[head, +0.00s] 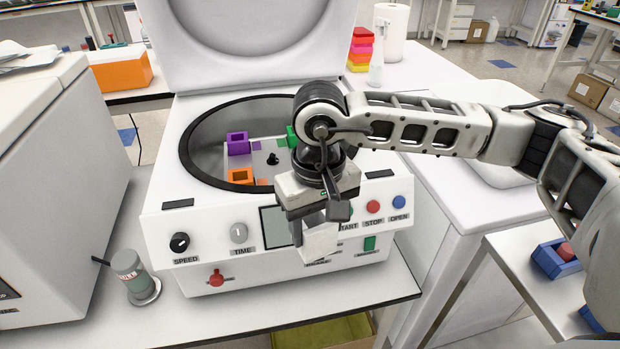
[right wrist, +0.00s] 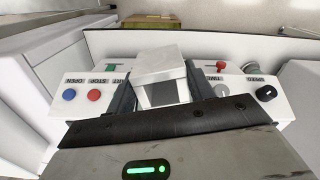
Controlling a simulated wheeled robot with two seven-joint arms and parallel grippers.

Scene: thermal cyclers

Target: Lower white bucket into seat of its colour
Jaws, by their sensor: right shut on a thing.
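The white bucket (head: 320,243) is held in my right gripper (head: 312,222), in front of the centrifuge's front panel and outside the bowl. In the right wrist view the white bucket (right wrist: 162,65) sits between the two dark fingers. The open centrifuge bowl (head: 208,140) holds a rotor (head: 262,157) with a black centre knob. A purple bucket (head: 237,143), an orange bucket (head: 240,177) and a partly covered green bucket (head: 292,136) stand on the rotor. My arm hides the rotor's right and front part, and I cannot make out a white seat. My left gripper is not in view.
The raised white lid (head: 262,62) stands behind the bowl. The front panel carries a speed knob (head: 180,243), a red stop button (head: 373,206) and a blue open button (head: 399,202). A capped bottle (head: 130,272) stands on the bench at left, next to a large white machine (head: 60,180).

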